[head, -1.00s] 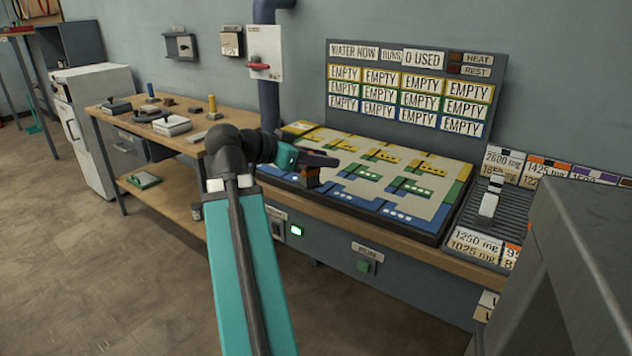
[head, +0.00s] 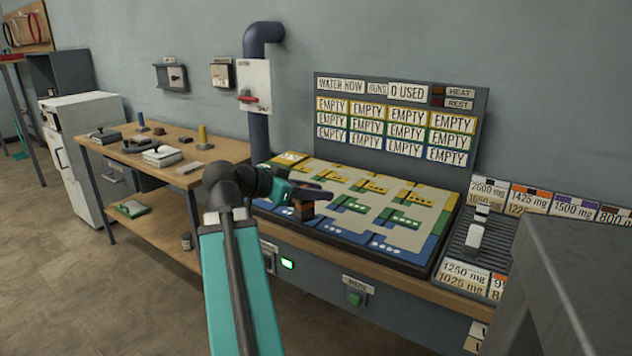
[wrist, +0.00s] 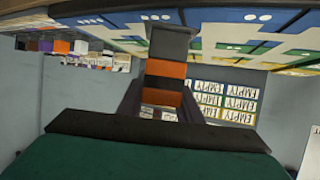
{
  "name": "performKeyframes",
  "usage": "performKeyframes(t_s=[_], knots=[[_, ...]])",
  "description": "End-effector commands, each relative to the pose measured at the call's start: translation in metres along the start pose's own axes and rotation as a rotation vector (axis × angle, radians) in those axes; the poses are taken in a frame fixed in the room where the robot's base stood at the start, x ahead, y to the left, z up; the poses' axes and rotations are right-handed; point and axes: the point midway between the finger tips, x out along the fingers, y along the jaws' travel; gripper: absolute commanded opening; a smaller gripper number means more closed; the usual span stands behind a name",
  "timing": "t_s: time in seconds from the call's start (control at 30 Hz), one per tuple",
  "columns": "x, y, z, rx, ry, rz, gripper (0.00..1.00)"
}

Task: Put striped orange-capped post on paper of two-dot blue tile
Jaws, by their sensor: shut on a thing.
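My gripper (head: 312,196) is shut on a post with orange and dark bands (head: 304,210) and holds it over the front left of the tile board (head: 412,264). In the wrist view the striped post (wrist: 165,85) stands between the fingers, with a dark grey end (wrist: 169,42) toward the board. Blue tiles with white dots run along the board's front edge, one of them (head: 334,227) just right of the post. The dots are too small to count surely in the head view. I cannot tell whether the post touches the board.
A sign panel with EMPTY labels (head: 400,82) stands behind the board. A ribbed grey tray (head: 462,262) with a pale upright piece lies to the right, by weight labels. A wooden bench (head: 225,150) with small parts is at left. A grey block fills the lower right.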

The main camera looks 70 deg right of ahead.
Motion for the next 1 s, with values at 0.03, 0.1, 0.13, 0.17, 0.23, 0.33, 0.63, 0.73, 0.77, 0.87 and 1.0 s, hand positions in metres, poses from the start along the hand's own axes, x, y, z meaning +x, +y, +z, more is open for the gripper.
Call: performKeyframes(t_s=[0.03, 0.1, 0.13, 0.17, 0.23, 0.33, 0.63, 0.73, 0.77, 0.87, 1.0], knots=[[0.000, -0.002, -0.005, -0.002, 0.001, 0.000, 0.04], [0.002, -0.004, -0.005, -0.002, 0.000, 0.000, 0.04], [0.002, -0.005, -0.005, -0.001, 0.000, 0.000, 0.04], [0.003, -0.006, -0.005, -0.001, 0.000, 0.000, 0.04], [0.005, -0.008, -0.005, -0.002, -0.001, 0.000, 0.04], [0.012, -0.019, -0.008, -0.001, 0.000, 0.000, 0.04], [0.022, -0.033, -0.010, -0.002, 0.001, 0.000, 0.04], [0.023, -0.035, -0.011, -0.001, 0.002, 0.001, 0.04], [0.023, -0.035, -0.011, -0.001, 0.002, 0.001, 0.04], [0.024, -0.037, -0.011, -0.001, 0.003, 0.001, 0.04], [0.025, -0.040, -0.012, -0.001, 0.003, 0.001, 0.04]])
